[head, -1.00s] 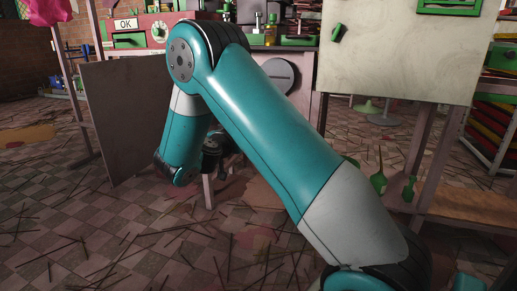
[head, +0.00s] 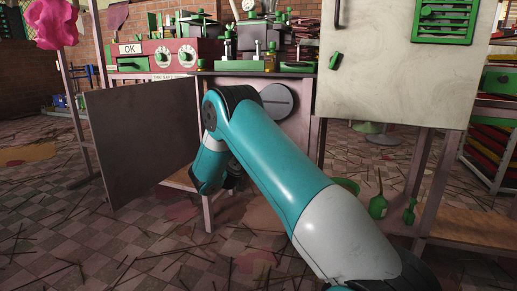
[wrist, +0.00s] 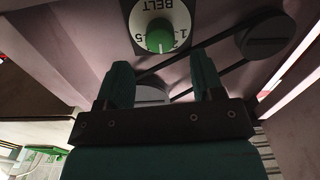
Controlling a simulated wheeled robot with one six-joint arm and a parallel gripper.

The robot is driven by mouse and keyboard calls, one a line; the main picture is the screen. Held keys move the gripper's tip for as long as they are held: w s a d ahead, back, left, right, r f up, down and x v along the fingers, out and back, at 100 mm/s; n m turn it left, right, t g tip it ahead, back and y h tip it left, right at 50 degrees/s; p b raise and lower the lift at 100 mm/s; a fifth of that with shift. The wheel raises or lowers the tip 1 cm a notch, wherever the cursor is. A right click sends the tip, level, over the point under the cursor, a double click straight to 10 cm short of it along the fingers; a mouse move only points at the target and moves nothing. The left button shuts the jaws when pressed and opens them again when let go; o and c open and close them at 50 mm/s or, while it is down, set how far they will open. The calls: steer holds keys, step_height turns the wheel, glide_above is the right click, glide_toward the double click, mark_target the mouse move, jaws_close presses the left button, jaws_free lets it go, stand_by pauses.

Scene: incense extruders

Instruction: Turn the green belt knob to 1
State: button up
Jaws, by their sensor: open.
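The green belt knob (wrist: 160,40) sits on a round white dial in the wrist view, under the word BELT. Some dial numbers show at its sides, among them a 1 on the right and a 5 on the left. A small pale mark shows low on the knob, but I cannot tell surely which number it points to. My gripper (wrist: 162,68) is open and empty, its two fingers apart below the dial and to either side of the knob, not visibly touching it. In the head view the knob is hidden and the gripper is mostly behind my arm.
A grey pulley (wrist: 264,38) with a dark belt lies right of the dial. In the head view, an open panel door (head: 145,140) stands left of my arm and a pale cabinet (head: 390,90) right.

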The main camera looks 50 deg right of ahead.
steer(key=b+x, duration=0.1)
steer(key=x, duration=0.5)
steer(key=shift+d+b, duration=0.1)
steer(key=shift+b, duration=0.2)
steer(key=c, duration=0.9)
